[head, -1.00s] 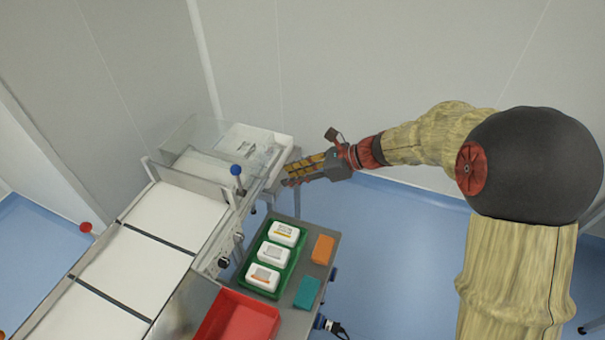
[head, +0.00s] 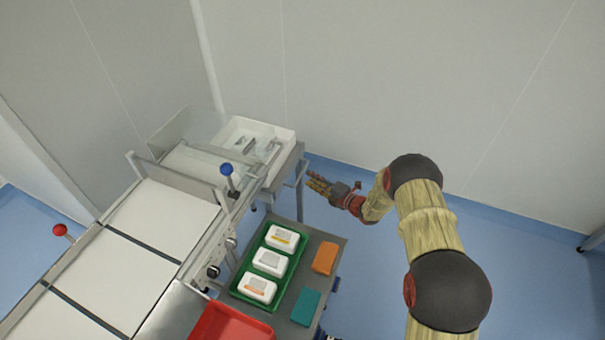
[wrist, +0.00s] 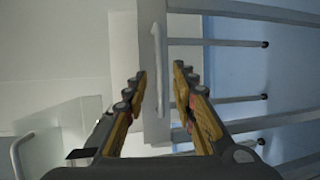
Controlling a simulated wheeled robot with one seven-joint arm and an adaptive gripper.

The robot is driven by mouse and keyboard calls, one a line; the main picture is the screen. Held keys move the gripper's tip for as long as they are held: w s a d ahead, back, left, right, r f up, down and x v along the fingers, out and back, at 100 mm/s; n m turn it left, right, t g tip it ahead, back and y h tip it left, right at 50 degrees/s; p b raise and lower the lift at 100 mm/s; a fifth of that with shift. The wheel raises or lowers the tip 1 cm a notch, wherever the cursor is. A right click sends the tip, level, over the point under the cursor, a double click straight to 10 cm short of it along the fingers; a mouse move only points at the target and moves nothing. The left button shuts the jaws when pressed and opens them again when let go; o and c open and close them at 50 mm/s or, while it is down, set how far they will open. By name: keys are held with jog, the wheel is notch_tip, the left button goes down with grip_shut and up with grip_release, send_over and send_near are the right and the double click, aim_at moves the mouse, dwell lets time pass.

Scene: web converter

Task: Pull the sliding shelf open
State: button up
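My gripper (head: 314,182) is low, just right of the grey stand (head: 288,168) that carries a white tray in the head view. In the wrist view my gripper (wrist: 160,74) is open, with its two fingers spread and nothing held. A pale bar handle (wrist: 157,55) on a light grey panel (wrist: 150,95), which looks like the sliding shelf's front, lies ahead in the gap between the fingertips. I cannot tell how far ahead it is, and no contact shows. The shelf's front is hard to make out in the head view.
A white tray (head: 281,137) sits on the stand beside the conveyor (head: 165,225). Nearer are a green tray (head: 235,290) with white boxes, an orange block (head: 325,257), a teal block (head: 306,306) and a red bin (head: 232,322). Blue floor right of the stand is clear.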

aim_at(302, 172)
jog(key=shift+b+x, duration=1.05)
jog(key=shift+x, duration=2.2)
jog(key=shift+c, duration=1)
jog(key=shift+s, duration=0.1)
grip_shut()
